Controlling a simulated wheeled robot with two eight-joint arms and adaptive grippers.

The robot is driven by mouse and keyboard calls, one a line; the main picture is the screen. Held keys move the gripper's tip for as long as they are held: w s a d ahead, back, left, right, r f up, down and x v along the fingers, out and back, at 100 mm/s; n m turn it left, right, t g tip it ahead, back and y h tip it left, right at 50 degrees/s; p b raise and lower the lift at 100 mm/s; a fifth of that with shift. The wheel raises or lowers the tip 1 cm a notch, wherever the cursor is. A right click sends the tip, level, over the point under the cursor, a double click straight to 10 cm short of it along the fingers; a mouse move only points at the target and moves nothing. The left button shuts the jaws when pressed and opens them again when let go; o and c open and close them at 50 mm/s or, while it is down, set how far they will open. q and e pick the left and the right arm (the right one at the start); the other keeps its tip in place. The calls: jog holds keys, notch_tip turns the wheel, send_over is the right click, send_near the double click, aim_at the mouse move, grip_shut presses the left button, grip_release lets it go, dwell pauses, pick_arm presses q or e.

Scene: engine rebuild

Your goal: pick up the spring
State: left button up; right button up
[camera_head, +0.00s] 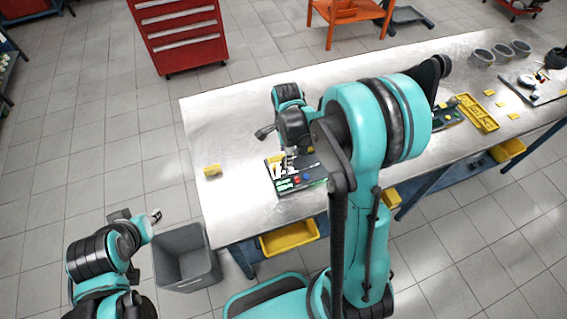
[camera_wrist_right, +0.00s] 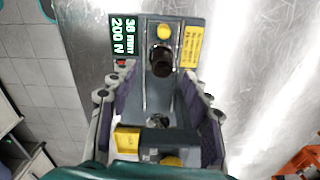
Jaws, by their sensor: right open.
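A small dark cylindrical part (camera_wrist_right: 161,60), which looks like the spring, stands on a grey tester-like device (camera_wrist_right: 185,88) in the right wrist view. The device has a green-lit display reading about 38 and 200 N. My right gripper (camera_wrist_right: 158,100) is open, its two fingers spread at either side of the picture, with nothing visible between their tips and the dark part ahead of them. In the head view my right gripper (camera_head: 284,166) hangs over the device on the table; the spring cannot be made out there. My left gripper (camera_head: 138,216) is off the table, beside a grey bin; its jaw opening is unclear.
The metal table (camera_head: 230,120) is largely clear around the device. A small yellow block (camera_head: 212,170) lies to the left. A yellow tray (camera_head: 477,113), grey cylinders (camera_head: 502,52) and a dark mat (camera_head: 535,88) lie to the right. A grey bin (camera_head: 186,258) stands on the floor.

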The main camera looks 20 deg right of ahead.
notch_tip(320, 180, down, 4)
jog(key=shift+w+d+f+b, duration=0.1)
jog(key=shift+w+f+b, duration=0.05)
jog(key=shift+f+b, duration=0.15)
jog(key=shift+r, duration=0.1)
grip_shut()
